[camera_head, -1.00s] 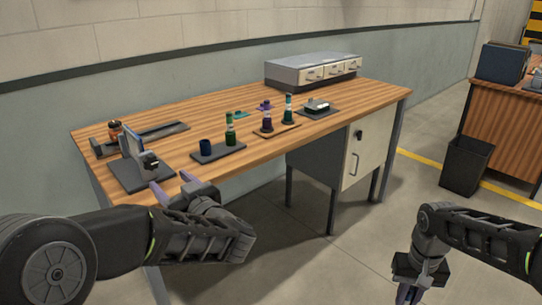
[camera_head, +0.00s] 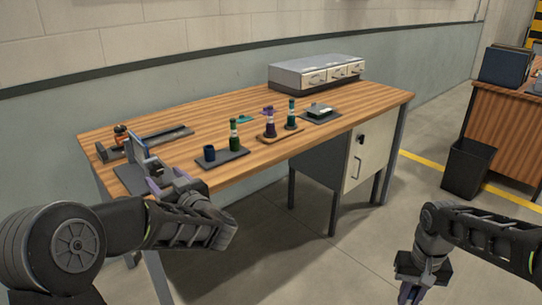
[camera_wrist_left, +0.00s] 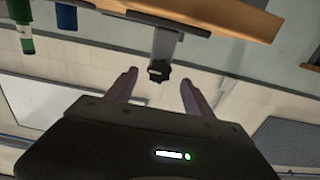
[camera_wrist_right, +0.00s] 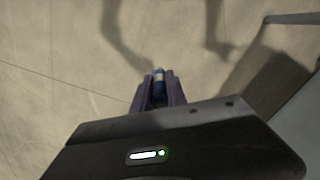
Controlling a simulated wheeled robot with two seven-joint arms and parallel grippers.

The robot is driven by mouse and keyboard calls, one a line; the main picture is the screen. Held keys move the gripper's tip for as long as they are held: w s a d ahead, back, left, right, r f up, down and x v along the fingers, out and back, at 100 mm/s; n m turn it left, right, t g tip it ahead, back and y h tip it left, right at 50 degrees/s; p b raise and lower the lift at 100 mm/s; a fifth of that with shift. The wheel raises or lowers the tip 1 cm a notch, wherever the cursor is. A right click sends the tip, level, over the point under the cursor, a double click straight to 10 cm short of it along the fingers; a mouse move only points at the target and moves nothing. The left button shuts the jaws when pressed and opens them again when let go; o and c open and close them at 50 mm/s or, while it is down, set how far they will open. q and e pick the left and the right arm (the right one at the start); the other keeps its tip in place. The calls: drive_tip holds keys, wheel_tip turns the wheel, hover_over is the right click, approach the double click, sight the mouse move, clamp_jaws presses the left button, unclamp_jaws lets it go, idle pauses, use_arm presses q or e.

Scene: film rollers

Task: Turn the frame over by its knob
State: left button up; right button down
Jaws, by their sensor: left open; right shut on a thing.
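The frame (camera_head: 138,148) stands upright on a dark base plate (camera_head: 128,180) at the table's left front corner. Its black knob (camera_wrist_left: 158,72) shows in the left wrist view, on a grey post (camera_wrist_left: 166,48). My left gripper (camera_head: 167,182) is open at the table edge in front of the frame. In the left wrist view its fingers (camera_wrist_left: 157,85) point at the knob, which appears between the fingertips; I cannot tell whether they touch it. My right gripper (camera_wrist_right: 158,75) is shut on a small blue object with a pale band (camera_wrist_right: 158,88), low over the floor, away from the table.
The table middle is partly clear.

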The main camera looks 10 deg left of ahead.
sight(158, 171)
use_arm(q)
drive_tip(key=x, duration=0.5)
drive_tip(key=shift+w+a, duration=0.1)
clamp_jaws()
idle(0.6)
